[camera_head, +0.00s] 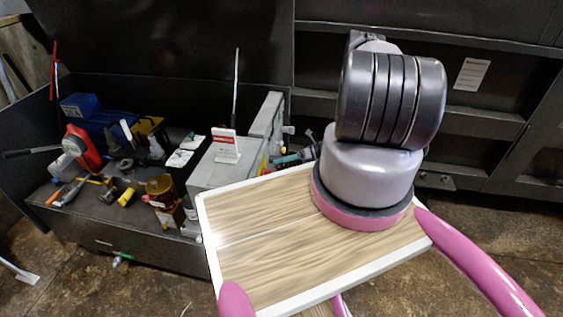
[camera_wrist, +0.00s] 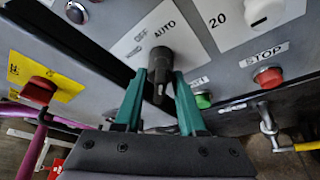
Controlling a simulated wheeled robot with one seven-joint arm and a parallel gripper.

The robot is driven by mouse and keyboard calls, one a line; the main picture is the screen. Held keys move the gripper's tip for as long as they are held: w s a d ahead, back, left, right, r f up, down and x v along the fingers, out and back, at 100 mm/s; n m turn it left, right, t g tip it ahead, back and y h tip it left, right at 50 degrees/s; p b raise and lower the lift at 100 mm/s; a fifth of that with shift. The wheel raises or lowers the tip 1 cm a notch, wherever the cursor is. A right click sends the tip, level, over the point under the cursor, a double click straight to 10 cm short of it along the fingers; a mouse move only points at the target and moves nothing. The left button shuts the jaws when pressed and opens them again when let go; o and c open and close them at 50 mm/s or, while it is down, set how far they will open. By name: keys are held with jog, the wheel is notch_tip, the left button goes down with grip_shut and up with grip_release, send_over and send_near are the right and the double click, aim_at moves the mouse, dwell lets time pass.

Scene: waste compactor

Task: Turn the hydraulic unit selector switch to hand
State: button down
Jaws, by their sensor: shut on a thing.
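The black selector switch (camera_wrist: 160,62) sits on a white label plate on the grey panel in the wrist view. The word AUTO (camera_wrist: 165,29) is printed just above it. My gripper (camera_wrist: 159,80) has two teal fingers, one on each side of the switch handle, shut on it. The handle hangs towards the bottom of the wrist picture between the fingers.
A red stop button (camera_wrist: 268,77), a green button (camera_wrist: 203,99) and a red button on a yellow plate (camera_wrist: 40,89) are close by. A yellow-handled valve (camera_wrist: 272,130) is at right. The head view shows a tool-covered dark bench (camera_head: 120,215) and a grey box (camera_head: 214,166).

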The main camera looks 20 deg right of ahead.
jog(key=n+t+h, duration=0.1)
jog(key=n, duration=0.2)
jog(key=n+t+h, duration=0.1)
jog(key=n+t, duration=0.1)
jog(key=n, duration=0.1)
jog(key=shift+h, duration=0.4)
jog(key=n+t+h, duration=0.1)
jog(key=n, duration=0.2)
jog(key=shift+t, duration=0.4)
jog(key=shift+n+t+h, duration=0.3)
jog(key=shift+n+t, duration=0.7)
jog(key=shift+n, duration=0.6)
jog(key=c, duration=0.9)
grip_release()
jog(key=shift+o, duration=0.2)
